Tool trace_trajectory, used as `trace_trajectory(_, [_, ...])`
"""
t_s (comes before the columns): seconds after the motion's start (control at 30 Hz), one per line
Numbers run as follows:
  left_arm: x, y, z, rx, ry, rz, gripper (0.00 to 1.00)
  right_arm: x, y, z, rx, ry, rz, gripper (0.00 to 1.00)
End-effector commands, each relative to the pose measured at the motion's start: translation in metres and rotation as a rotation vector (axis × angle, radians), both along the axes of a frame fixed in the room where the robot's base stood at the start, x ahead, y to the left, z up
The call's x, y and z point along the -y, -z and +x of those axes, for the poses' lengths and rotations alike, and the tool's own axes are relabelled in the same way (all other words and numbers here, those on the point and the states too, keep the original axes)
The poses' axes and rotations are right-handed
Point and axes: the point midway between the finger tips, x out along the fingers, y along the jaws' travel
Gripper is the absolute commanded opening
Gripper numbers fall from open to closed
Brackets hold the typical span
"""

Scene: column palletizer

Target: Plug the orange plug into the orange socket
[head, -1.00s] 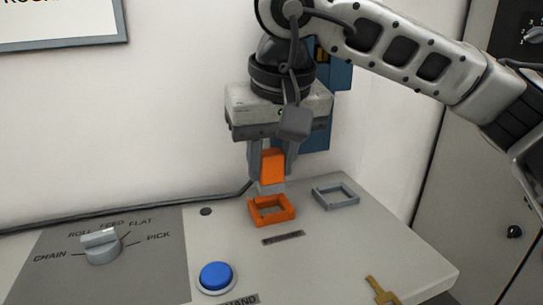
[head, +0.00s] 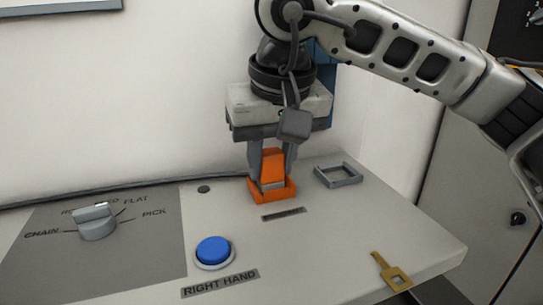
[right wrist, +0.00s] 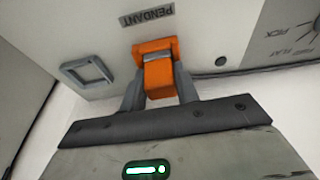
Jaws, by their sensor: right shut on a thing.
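The orange plug (head: 272,165) is upright between the fingers of my right gripper (head: 272,172), which is shut on it. Its grey lower end is at the opening of the orange socket (head: 285,194), a square frame on the console top. How deep it sits is partly hidden by the socket rim. In the right wrist view the plug (right wrist: 159,80) lines up with the orange socket (right wrist: 152,47), between the fingertips of the right gripper (right wrist: 158,84). My left gripper is not in view.
An empty grey square frame (head: 318,176) stands to the right of the orange socket. A blue button (head: 213,250), a grey rotary knob (head: 97,224) and a brass key-like piece (head: 391,272) are on the console top (head: 330,235). The wall is close behind.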

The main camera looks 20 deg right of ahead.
Motion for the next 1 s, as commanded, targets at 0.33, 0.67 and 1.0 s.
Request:
trace_trajectory(0.33, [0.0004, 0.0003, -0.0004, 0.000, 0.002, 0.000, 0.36, 0.0000, 0.0008, 0.0000, 0.000, 0.000, 0.000, 0.07])
trace_trajectory(0.67, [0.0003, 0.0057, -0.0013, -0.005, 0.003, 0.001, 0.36, 0.0000, 0.0043, -0.0001, 0.000, 0.000, 0.000, 0.07])
trace_trajectory(1.0, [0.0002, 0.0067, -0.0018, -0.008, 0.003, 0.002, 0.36, -0.0001, 0.0039, -0.0002, -0.001, -0.001, 0.000, 0.56])
